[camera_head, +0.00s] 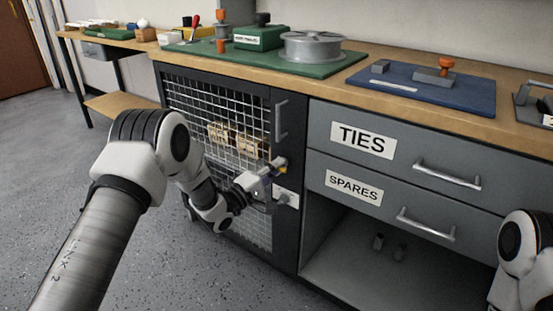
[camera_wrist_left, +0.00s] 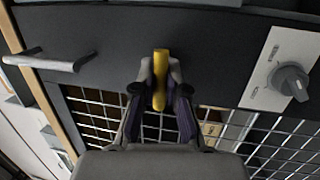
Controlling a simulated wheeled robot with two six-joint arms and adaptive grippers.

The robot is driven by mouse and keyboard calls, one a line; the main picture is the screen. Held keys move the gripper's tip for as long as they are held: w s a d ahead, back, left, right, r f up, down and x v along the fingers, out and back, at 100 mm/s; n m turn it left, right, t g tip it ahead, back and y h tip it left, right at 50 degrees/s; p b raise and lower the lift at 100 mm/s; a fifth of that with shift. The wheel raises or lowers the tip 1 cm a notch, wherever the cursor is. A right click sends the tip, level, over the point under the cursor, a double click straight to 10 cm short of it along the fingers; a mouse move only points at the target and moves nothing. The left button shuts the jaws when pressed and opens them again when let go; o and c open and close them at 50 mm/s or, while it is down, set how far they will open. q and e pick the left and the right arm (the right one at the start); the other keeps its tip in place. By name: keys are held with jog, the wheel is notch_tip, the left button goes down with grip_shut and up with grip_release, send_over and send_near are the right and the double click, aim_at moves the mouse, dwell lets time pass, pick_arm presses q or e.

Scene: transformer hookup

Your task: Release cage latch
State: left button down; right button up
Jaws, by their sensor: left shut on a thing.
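The cage (camera_head: 215,110) is a dark-framed cabinet door with wire mesh under the left part of the bench. The yellow cage latch (camera_wrist_left: 160,66) stands out from the dark door frame in the left wrist view. My left gripper (camera_head: 270,172) is at the right side of the cage door, below its bar handle. In the left wrist view its two fingers close on the yellow latch from both sides and partly hide it. My right gripper is outside the view; only part of my right arm shows at the right edge.
The door's bar handle (camera_head: 281,120) is above my left gripper. A pale plate with a grey knob (camera_wrist_left: 290,80) is beside the latch. Wooden blocks (camera_head: 235,138) sit behind the mesh. Drawers marked TIES (camera_head: 362,140) and SPARES (camera_head: 353,187) are to the right, above an open shelf.

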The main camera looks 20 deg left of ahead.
pick_arm(q)
jog(key=c, duration=1.2)
grip_release()
jog(key=v, duration=1.2)
